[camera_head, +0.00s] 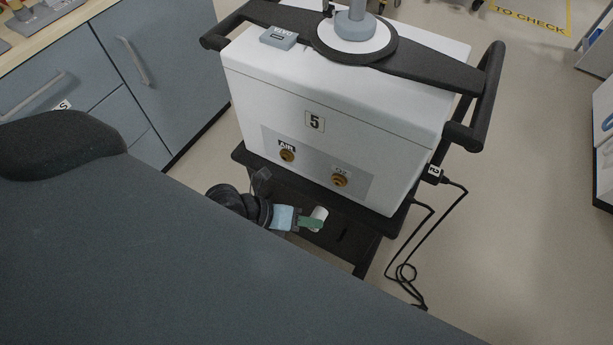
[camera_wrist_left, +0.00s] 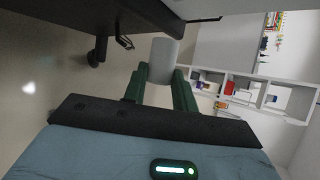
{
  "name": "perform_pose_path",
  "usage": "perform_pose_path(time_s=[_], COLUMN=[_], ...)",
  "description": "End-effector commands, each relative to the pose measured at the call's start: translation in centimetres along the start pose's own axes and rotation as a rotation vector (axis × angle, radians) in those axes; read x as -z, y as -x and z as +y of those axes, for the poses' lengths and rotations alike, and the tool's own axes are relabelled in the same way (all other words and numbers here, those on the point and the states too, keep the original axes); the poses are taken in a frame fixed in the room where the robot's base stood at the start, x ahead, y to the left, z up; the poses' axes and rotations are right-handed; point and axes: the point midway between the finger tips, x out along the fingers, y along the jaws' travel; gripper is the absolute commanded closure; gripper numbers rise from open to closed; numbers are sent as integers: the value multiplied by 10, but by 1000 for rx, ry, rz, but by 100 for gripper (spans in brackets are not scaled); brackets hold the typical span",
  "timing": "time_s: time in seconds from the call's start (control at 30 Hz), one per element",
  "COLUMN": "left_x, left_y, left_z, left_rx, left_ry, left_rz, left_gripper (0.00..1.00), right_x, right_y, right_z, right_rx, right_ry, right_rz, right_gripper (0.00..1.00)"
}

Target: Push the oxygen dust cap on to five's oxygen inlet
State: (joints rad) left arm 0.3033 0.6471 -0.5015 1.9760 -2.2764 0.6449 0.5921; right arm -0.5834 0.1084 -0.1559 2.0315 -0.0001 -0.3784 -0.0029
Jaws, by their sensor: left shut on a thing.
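Ventilator five (camera_head: 345,90) is a white box with a "5" label on its cart. Its lower panel has two brass inlets: the air inlet (camera_head: 287,155) on the left and the oxygen inlet (camera_head: 340,180) on the right, under a label too faint to read fully. Both look uncovered. My left gripper (camera_head: 314,222) is below and a little left of the oxygen inlet, shut on a white cap (camera_head: 320,213), apart from the panel. In the left wrist view the green fingers of the gripper (camera_wrist_left: 160,82) hold the white cap (camera_wrist_left: 165,58) at their tips. My right gripper is not in view.
The cart's dark shelf (camera_head: 350,245) lies under the gripper. Black cables (camera_head: 408,270) hang at the cart's right. Grey cabinets (camera_head: 130,60) stand at the left. Shelves (camera_wrist_left: 250,92) show in the wrist view.

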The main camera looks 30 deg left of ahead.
Motion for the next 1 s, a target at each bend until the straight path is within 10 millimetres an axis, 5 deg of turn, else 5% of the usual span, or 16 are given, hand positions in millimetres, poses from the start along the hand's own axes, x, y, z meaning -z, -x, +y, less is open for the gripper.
perform_pose_path(time_s=[1.0], left_x=[-40], left_y=[-23], left_z=[2], left_rx=[0], left_ry=[0], left_rz=[2], left_gripper=[100], right_x=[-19], right_y=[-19], right_z=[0], right_rx=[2], right_ry=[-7], right_rz=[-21], right_gripper=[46])
